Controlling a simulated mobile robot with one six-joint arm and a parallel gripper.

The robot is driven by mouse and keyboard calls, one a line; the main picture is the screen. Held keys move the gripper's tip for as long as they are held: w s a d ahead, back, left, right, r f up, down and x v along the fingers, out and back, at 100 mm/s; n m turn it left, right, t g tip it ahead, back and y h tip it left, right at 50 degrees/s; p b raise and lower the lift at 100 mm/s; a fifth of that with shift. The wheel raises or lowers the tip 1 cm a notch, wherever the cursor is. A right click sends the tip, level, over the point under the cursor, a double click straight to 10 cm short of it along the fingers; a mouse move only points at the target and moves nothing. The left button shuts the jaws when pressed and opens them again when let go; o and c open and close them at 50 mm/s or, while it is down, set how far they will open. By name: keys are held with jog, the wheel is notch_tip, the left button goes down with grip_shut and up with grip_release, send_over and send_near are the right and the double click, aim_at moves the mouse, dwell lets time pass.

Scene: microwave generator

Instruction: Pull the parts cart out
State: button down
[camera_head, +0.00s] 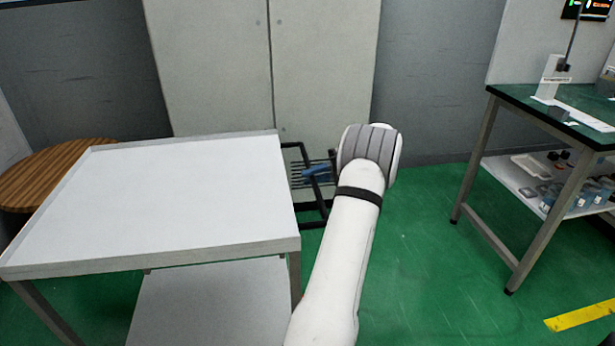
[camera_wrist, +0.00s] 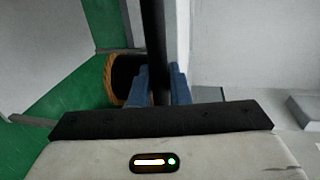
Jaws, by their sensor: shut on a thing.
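The parts cart (camera_head: 190,190) has a white rimmed top and a lower shelf, and stands at the left in the head view. A black bar frame (camera_head: 312,218) shows at its right side and looks like its handle. My gripper (camera_head: 318,172) has blue fingers at this black frame, partly hidden by my white arm. In the wrist view, the black bar (camera_wrist: 155,45) runs between the blue fingers of my gripper (camera_wrist: 160,85), which is shut on it. The fingertips' exact contact is partly hidden by the bar.
A grey cabinet (camera_head: 215,60) is behind the cart. A green-topped workbench (camera_head: 550,110) stands at the right. The green floor (camera_head: 430,250) between my arm and the workbench is clear.

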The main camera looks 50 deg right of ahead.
jog(key=shift+a+f, duration=0.1)
jog(key=shift+f, duration=0.15)
jog(key=c, duration=1.5)
grip_release()
jog(key=shift+w, duration=0.1)
jog(key=shift+o, duration=0.5)
jog(key=shift+r, duration=0.15)
jog(key=p+v, duration=0.1)
jog(key=v, duration=0.7)
